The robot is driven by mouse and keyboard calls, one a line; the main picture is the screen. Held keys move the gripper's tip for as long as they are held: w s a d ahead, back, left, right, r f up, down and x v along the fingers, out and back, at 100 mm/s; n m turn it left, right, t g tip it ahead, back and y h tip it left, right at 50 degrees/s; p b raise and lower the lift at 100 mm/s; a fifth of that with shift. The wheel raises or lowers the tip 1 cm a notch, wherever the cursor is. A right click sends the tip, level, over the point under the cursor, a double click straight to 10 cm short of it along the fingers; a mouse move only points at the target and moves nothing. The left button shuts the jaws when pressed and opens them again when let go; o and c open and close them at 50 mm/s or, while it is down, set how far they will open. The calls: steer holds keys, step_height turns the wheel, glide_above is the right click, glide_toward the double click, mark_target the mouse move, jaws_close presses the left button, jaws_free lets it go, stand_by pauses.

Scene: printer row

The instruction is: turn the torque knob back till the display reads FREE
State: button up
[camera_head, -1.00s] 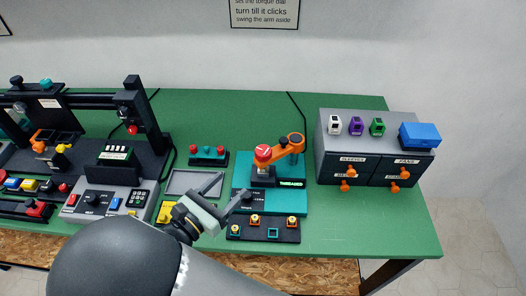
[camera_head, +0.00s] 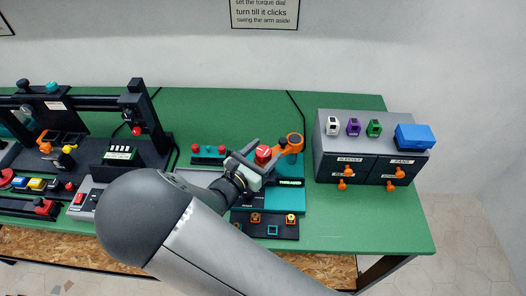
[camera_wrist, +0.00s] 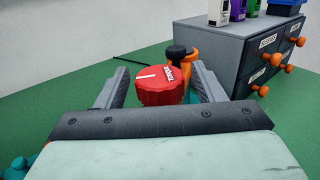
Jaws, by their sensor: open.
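The red torque knob (camera_head: 263,154) sits at the end of an orange swing arm (camera_head: 291,142) on the teal torque station (camera_head: 291,199). In the wrist view the knob (camera_wrist: 163,86) has a white pointer line and the word TORQUE on its side. My gripper (camera_head: 259,153) is open, with one finger on each side of the knob. In the wrist view the fingers of my gripper (camera_wrist: 160,88) look apart from the knob. A small display (camera_head: 291,183) glows green on the station; its text is too small to read.
A dark drawer cabinet (camera_head: 365,146) with orange knobs stands to the right, with white, purple and green pieces and a blue box (camera_head: 413,137) on top. A black rack (camera_head: 265,224) lies in front. Green table is clear behind the station.

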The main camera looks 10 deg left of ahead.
steer(key=c, duration=1)
steer(key=shift+o, duration=0.2)
steer(key=shift+y, duration=0.3)
steer(key=n+t+y+b, duration=0.1)
steer(key=n+y, duration=0.3)
steer(key=y, duration=0.1)
steer(key=shift+d+f, duration=0.1)
steer(key=n+y, duration=0.3)
steer(key=y, duration=0.2)
steer(key=shift+d+y+b, duration=0.1)
steer(key=shift+y+b, duration=0.3)
steer(key=n+y, duration=0.1)
steer(key=n+g+y+p, duration=0.1)
steer(key=shift+r+y, duration=0.2)
steer(key=shift+y, duration=0.1)
steer(key=n+y+p, duration=0.1)
steer(key=n+g+y+p, duration=0.1)
steer(key=y, duration=0.1)
steer(key=shift+s+a+n+g+p, duration=0.1)
steer(key=shift+a+n+g+p, duration=0.2)
steer(key=shift+p, duration=0.1)
steer(key=shift+d+g+y+p, duration=0.1)
steer(key=shift+g+y+p, duration=0.2)
steer(key=shift+y+p, duration=0.15)
